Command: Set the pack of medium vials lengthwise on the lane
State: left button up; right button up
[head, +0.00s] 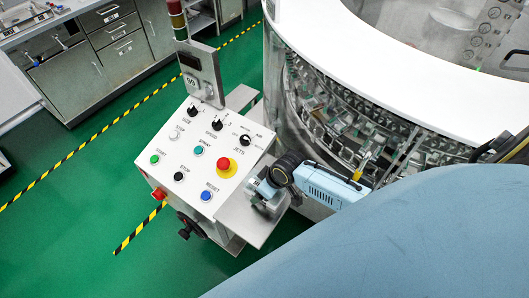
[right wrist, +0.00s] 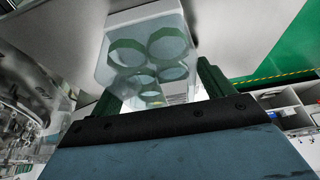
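The pack of medium vials (right wrist: 150,50) shows in the right wrist view as a clear block with several round green-edged vial ends. It sits between the two dark green fingers of my right gripper (right wrist: 158,88), which appears shut on it. A pale grey surface lies behind the pack; I cannot tell how far off it is. The lane cannot be clearly made out. My left gripper is in neither view.
The white control panel (head: 205,165) stands left of the round washer (head: 345,130). Cabinets (head: 110,50) stand at the upper left. The green floor (head: 70,215) is clear.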

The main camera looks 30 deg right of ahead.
jog(key=c, duration=1.2)
